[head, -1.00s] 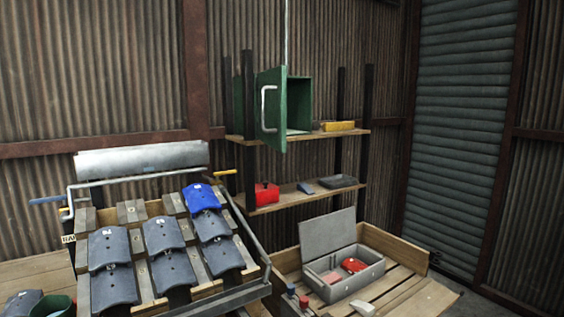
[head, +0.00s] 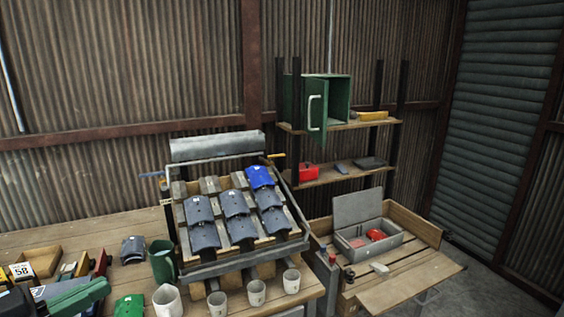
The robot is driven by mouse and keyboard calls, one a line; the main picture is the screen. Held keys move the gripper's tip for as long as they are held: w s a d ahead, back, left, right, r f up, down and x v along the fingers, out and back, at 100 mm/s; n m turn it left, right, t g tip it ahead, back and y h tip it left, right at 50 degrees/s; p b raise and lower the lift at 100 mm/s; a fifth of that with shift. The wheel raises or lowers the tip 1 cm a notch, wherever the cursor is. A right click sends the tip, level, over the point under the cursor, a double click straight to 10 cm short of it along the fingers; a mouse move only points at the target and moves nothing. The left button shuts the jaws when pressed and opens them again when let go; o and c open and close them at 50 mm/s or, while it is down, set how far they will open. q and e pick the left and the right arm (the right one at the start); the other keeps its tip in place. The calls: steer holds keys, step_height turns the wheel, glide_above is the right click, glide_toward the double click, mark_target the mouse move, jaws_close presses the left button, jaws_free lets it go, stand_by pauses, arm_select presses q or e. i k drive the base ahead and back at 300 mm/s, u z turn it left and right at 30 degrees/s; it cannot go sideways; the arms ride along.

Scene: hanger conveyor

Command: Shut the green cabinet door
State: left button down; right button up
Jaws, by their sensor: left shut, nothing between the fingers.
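The green cabinet (head: 338,93) stands on the upper shelf at the back, right of centre. Its green door (head: 317,105) with a pale bar handle (head: 311,113) stands open, swung out toward me. The door hides part of the cabinet, and the rest of the opening faces me. My left gripper (head: 18,300) shows only in part as a dark shape at the lower left corner. It is shut and empty, far from the door. My right gripper is not in view.
A sloped rack of grey and blue tiles (head: 236,204) stands on the wooden table (head: 85,229) before the shelves. White cups (head: 291,281) line its front. The lower shelf (head: 350,174) holds a red box.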

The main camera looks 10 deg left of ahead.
mark_target(315, 122)
steer(key=z, duration=1.7)
steer(key=k, duration=0.1)
steer(key=u, duration=2.45)
steer(key=i, duration=1.45)
steer(key=z, duration=1.45)
steer(key=i, duration=0.65)
steer(key=z, duration=0.65)
